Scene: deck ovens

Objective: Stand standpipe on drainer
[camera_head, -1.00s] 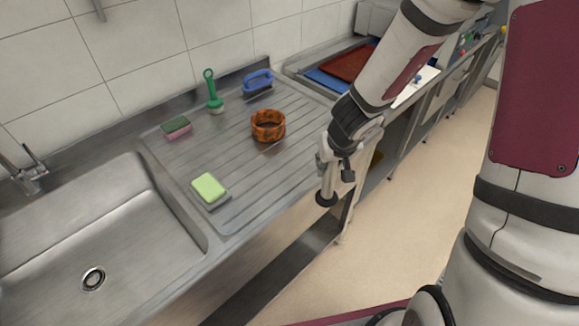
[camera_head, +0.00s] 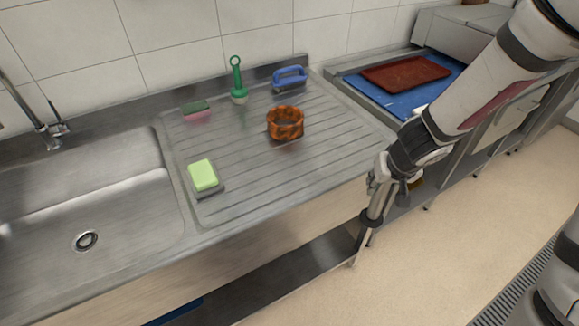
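The drainer (camera_head: 255,170) is the ridged steel board right of the sink, with free ribbed surface toward its front and right. The standpipe (camera_head: 377,203) looks like a slim pale-grey tube with a wider black ring at its low end. My gripper (camera_head: 385,182) appears shut on it, right of the drainer's front edge. The standpipe hangs slightly tilted, black end down, in front of the counter side and not over the drainer. The fingers' contact with the tube is partly hidden and small.
On the drainer stand a brown-orange ring (camera_head: 285,122), a green-handled brush (camera_head: 238,82), a blue-handled brush (camera_head: 290,78), a green-pink sponge (camera_head: 196,111) and a lime-green sponge (camera_head: 203,175). The sink (camera_head: 90,215) lies left. A red tray (camera_head: 405,73) rests on a blue one (camera_head: 400,93).

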